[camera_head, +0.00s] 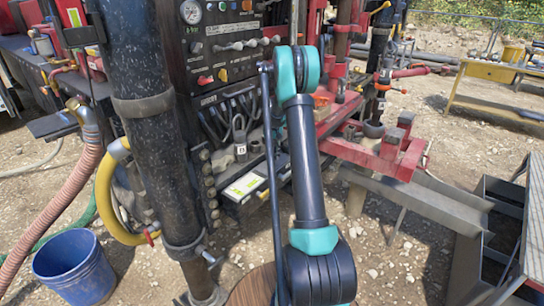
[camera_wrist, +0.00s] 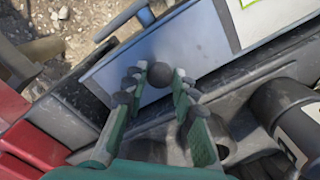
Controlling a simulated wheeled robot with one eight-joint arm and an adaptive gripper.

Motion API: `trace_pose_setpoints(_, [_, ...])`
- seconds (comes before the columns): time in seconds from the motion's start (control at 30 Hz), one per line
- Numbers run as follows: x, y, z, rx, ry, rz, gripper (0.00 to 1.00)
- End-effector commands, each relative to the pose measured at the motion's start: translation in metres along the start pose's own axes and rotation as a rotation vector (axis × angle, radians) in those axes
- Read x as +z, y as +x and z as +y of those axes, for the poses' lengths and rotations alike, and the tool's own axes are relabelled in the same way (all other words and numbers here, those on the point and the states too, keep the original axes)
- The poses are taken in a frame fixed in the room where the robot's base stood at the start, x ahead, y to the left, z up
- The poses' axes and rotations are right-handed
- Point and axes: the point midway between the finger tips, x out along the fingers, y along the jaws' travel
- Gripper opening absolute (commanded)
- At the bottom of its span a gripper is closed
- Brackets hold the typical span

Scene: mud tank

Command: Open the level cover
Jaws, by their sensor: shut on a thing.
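The level cover seems to be the grey-blue lid (camera_wrist: 200,38) with a white and green label. In the wrist view it crosses the upper middle, set in a dark frame. A dark round knob (camera_wrist: 160,74) stands at its lower edge. My gripper (camera_wrist: 158,80) has its green fingers on both sides of the knob and is shut on it. In the head view the box with the labelled lid (camera_head: 245,187) sits low on the machine, left of my arm. My gripper is hidden behind my arm there. Whether the lid is raised at all cannot be told.
A dark cylinder with a white label (camera_wrist: 295,120) lies close to the right of my fingers. Red metal (camera_wrist: 30,140) is at the lower left. A red frame (camera_head: 375,155) and steel beams stand right of my arm. A blue bucket (camera_head: 74,266) stands at the lower left.

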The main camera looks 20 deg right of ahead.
Motion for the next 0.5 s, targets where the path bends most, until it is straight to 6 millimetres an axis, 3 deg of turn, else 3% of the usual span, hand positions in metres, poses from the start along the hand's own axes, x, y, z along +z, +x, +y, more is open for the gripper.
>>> trace_pose_setpoints(0.2, [0.0002, -0.0001, -0.0002, 0.000, 0.000, 0.000, 0.48])
trace_pose_setpoints(0.5, [0.0002, -0.0021, -0.0002, 0.000, 0.000, 0.000, 0.48])
